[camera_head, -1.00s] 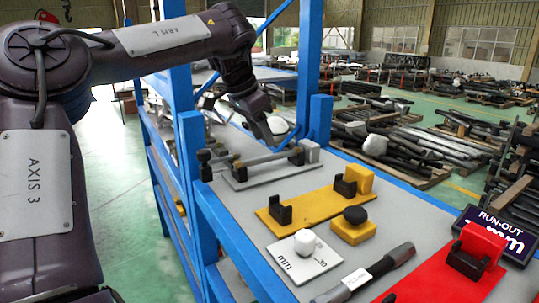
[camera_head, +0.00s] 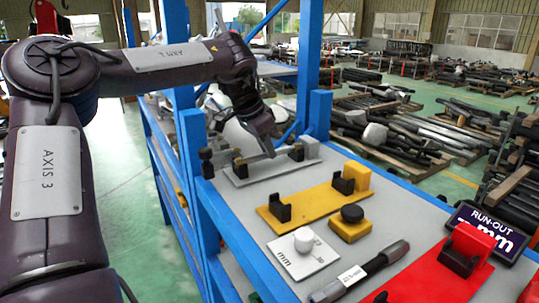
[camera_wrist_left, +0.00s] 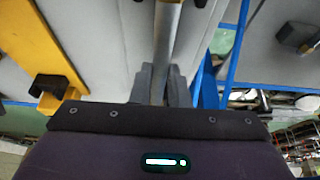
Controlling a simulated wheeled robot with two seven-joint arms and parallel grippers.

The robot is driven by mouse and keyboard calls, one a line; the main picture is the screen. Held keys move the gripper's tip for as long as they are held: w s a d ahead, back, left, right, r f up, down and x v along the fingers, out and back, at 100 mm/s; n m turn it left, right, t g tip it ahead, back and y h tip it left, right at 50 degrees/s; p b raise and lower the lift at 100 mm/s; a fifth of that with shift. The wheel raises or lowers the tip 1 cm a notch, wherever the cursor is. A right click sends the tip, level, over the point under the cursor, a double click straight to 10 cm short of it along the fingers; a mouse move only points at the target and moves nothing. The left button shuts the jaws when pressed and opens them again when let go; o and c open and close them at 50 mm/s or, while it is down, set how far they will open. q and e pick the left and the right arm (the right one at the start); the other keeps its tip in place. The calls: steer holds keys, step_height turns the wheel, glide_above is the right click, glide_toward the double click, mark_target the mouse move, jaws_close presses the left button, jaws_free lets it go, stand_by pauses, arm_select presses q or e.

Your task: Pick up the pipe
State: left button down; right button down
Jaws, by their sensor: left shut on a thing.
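The pipe (camera_wrist_left: 167,38) is a slim silver rod. In the left wrist view it runs from the top edge down between the two grey fingers of my left gripper (camera_wrist_left: 160,88), which are shut on it. In the head view my left gripper (camera_head: 267,150) is at the grey stand (camera_head: 262,173) at the back of the bench and hides the pipe's middle. The pipe lies along this stand, close to its dark supports; I cannot tell whether it still touches them. My right gripper is not in view.
A yellow stand (camera_head: 315,207), a yellow block with a black knob (camera_head: 350,226), a white plate with a knob (camera_head: 305,258), a marker-like tool (camera_head: 362,273) and a red stand (camera_head: 425,283) fill the bench front. Blue posts (camera_head: 309,55) rise close to my left arm.

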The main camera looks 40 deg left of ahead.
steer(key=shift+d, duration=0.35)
